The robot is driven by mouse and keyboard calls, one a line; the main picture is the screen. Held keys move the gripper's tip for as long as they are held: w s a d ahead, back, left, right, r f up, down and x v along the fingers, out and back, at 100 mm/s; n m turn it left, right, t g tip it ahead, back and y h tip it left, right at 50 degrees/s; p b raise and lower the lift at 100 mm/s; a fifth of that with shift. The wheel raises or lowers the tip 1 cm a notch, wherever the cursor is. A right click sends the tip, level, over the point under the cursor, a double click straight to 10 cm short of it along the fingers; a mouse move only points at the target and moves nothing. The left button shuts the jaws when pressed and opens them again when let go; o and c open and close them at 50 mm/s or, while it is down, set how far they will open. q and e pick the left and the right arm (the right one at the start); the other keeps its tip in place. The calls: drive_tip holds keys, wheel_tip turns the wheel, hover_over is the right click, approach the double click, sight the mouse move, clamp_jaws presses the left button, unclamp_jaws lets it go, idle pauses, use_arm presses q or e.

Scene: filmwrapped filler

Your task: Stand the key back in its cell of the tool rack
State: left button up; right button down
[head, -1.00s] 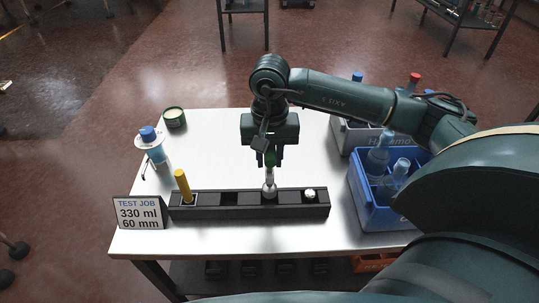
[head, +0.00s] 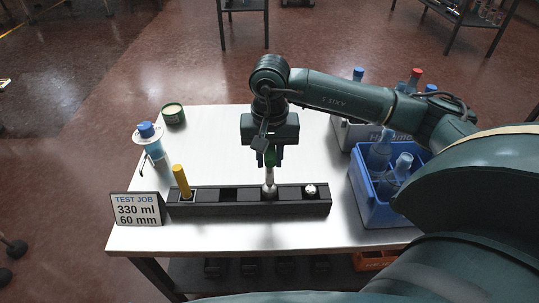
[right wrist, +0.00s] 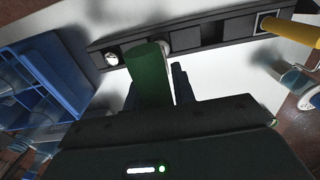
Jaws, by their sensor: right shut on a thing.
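The key, with a green handle (right wrist: 150,75) and a pale metal lower part (head: 269,178), stands about upright at the third cell from the left of the black tool rack (head: 250,209) in the head view. My right gripper (head: 268,156) is shut on the green handle, pointing down above the rack. It also shows in the right wrist view (right wrist: 157,88). The key's lower end meets the rack at that cell; how deep it sits is hidden. My left gripper is not in view.
A yellow-handled tool (head: 181,181) stands in the leftmost cell and a silver-topped piece (head: 310,190) in the rightmost. The second cell (head: 229,194) looks empty. A sign (head: 137,209), blue-capped bottle (head: 149,138) and green tin (head: 174,114) stand left. A blue crate (head: 376,208) stands right.

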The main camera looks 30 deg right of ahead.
sight(270, 188)
use_arm(q)
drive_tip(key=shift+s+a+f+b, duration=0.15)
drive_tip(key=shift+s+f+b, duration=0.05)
drive_tip(key=shift+b, duration=0.1)
use_arm(e)
drive_tip(key=shift+f, duration=0.35)
use_arm(q)
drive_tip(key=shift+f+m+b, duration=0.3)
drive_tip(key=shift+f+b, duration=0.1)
drive_tip(key=shift+b, duration=0.6)
use_arm(e)
drive_tip(key=shift+f, duration=1.05)
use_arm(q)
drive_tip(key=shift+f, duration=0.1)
use_arm(e)
drive_tip(key=shift+f+b, duration=0.75)
drive_tip(key=c, duration=1.1)
unclamp_jaws()
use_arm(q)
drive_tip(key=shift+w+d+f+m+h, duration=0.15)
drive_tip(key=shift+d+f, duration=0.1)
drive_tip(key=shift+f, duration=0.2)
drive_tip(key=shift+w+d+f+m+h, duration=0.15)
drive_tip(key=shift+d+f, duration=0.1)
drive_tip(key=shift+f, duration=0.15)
